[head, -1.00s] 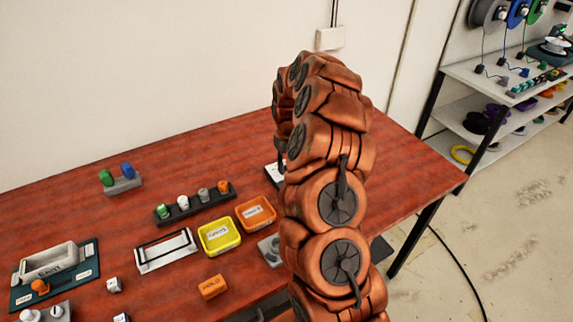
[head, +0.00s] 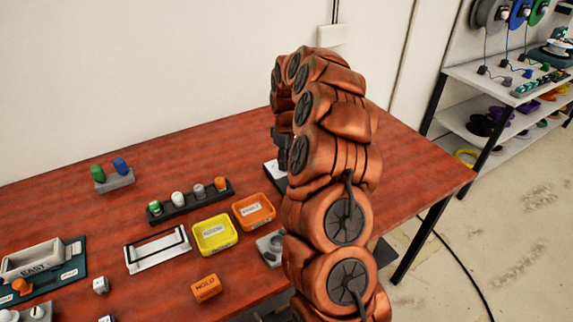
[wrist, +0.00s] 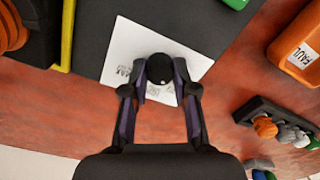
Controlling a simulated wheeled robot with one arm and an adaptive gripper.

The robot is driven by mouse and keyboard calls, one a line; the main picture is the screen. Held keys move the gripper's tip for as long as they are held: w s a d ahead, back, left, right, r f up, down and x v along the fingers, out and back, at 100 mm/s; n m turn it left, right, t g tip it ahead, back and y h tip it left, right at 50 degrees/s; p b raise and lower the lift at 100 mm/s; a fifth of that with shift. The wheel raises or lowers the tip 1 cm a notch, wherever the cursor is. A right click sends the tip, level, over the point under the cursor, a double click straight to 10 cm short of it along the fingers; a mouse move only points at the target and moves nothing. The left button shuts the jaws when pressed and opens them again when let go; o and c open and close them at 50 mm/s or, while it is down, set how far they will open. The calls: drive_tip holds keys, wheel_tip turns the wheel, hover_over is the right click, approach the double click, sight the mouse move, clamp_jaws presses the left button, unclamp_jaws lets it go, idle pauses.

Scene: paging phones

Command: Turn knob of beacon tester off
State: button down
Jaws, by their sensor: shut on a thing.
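The beacon tester is a white plate (wrist: 120,48) with small dark print, lying on a dark grey surface in the wrist view. A round black knob (wrist: 160,66) with a small light dot stands on it. My gripper (wrist: 161,88) is shut on the knob, with one finger on each side. The fingers hide part of the plate and its print, so I cannot read the knob's setting. In the head view only a white edge of the plate (head: 273,172) shows beside my arm, and my gripper is mostly hidden.
On the red table (head: 60,205) left of my arm are an orange bin (head: 254,211), a yellow bin (head: 214,234), a dark rack of coloured knobs (head: 188,202) and an orange HOLD block (head: 206,288). A shelf (head: 500,90) stands at the right.

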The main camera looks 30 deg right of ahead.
idle(0.3)
drive_tip(key=c, duration=0.9)
unclamp_jaws()
drive_tip(key=shift+r, duration=0.15)
wheel_tip(320, 180, up, 12)
drive_tip(key=shift+d, duration=0.1)
